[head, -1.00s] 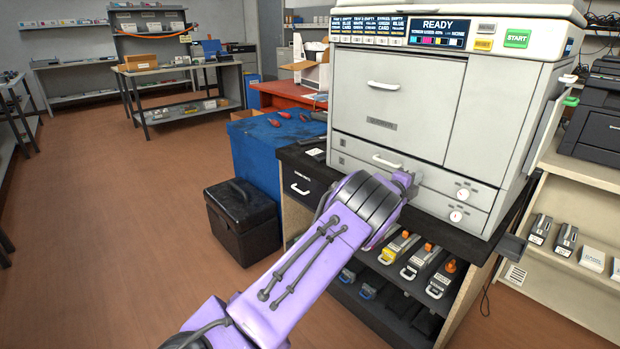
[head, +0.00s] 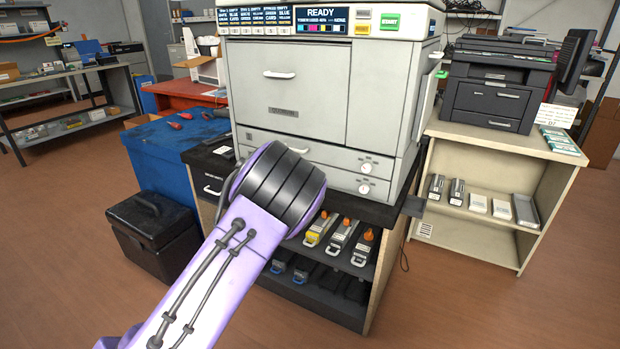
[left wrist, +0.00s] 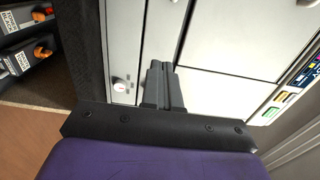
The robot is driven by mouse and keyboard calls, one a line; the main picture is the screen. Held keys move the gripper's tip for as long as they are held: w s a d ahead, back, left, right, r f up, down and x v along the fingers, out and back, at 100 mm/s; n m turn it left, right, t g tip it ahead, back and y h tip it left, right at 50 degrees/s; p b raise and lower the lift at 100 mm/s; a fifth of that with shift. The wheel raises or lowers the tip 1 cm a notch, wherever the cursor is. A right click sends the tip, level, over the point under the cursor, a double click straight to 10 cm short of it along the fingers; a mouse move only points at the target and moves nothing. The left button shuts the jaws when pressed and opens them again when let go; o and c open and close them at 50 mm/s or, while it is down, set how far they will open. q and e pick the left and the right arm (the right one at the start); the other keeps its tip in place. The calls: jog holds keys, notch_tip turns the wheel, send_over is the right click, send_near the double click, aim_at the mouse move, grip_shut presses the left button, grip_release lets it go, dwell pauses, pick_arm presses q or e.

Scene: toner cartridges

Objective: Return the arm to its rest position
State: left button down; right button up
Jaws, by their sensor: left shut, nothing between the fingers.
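My left arm comes in from the lower left of the head view, in front of the large grey printer (head: 290,88). Its wrist hides my left gripper there. In the left wrist view my left gripper (left wrist: 163,82) is shut and empty, its fingers together in front of the printer's pale panels (left wrist: 210,95). I cannot tell how far the fingers are from the panels. The printer's doors and drawers look closed, and its display reads READY. My right gripper is in neither view.
Several toner cartridges (head: 341,236) lie on the shelf under the printer. A black case (head: 152,238) stands on the floor beside a blue cabinet (head: 160,160). A pale shelf unit (head: 490,239) with a black printer (head: 498,85) stands at right. Floor is open at front right.

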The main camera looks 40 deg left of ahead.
pick_arm(q)
jog(key=shift+d+f, duration=0.1)
jog(key=shift+d, duration=0.1)
jog(key=s+d+f+n+g+y+p, duration=0.35)
jog(key=s+f+n+g, duration=0.35)
jog(key=s+f+n, duration=1.1)
jog(key=s+d+f+n+g+h+p, duration=0.1)
jog(key=s+d, duration=0.3)
jog(key=s, duration=0.4)
jog(key=s+d+f+n+g+p, duration=0.2)
jog(key=s+d+f+g+p, duration=0.1)
jog(key=s, duration=0.5)
jog(key=s+d+f+n+g+h+p, duration=0.1)
jog(key=s+d+f+n+g+p, duration=0.1)
jog(key=s+d, duration=0.3)
jog(key=s+f+g, duration=0.1)
jog(key=s, duration=0.3)
jog(key=shift+d+g+h+p, duration=0.2)
jog(key=shift+g+h+p, duration=0.1)
jog(key=shift+h+p, duration=0.05)
